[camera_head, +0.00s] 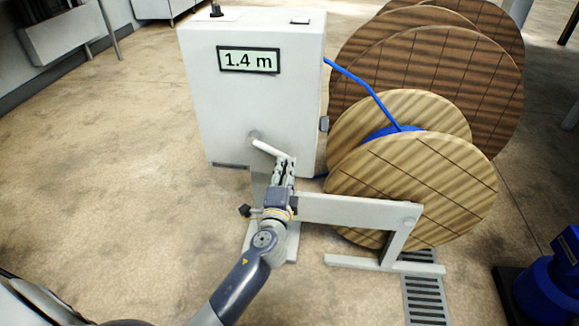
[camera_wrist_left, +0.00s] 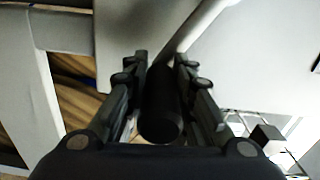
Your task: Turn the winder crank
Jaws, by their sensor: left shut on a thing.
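The winder crank (camera_head: 270,148) is a pale bar on the front of a white cabinet (camera_head: 220,120). It runs from a round hub down and right to my left gripper (camera_head: 284,168). In the left wrist view, a dark cylindrical crank handle (camera_wrist_left: 161,115) sits between the fingers of my left gripper (camera_wrist_left: 160,85), which is shut on it. The pale crank arm (camera_wrist_left: 190,30) runs up and right from the handle. In the head view the fingers hide most of the handle. My right gripper is not in view.
A wooden reel (camera_head: 430,190) with blue cable (camera_head: 360,85) stands on a pale metal stand (camera_head: 350,210) to the right. Larger brown reels (camera_head: 440,75) are behind. A floor grate (camera_head: 425,300) and a blue machine (camera_head: 552,285) are at lower right. The left floor is clear.

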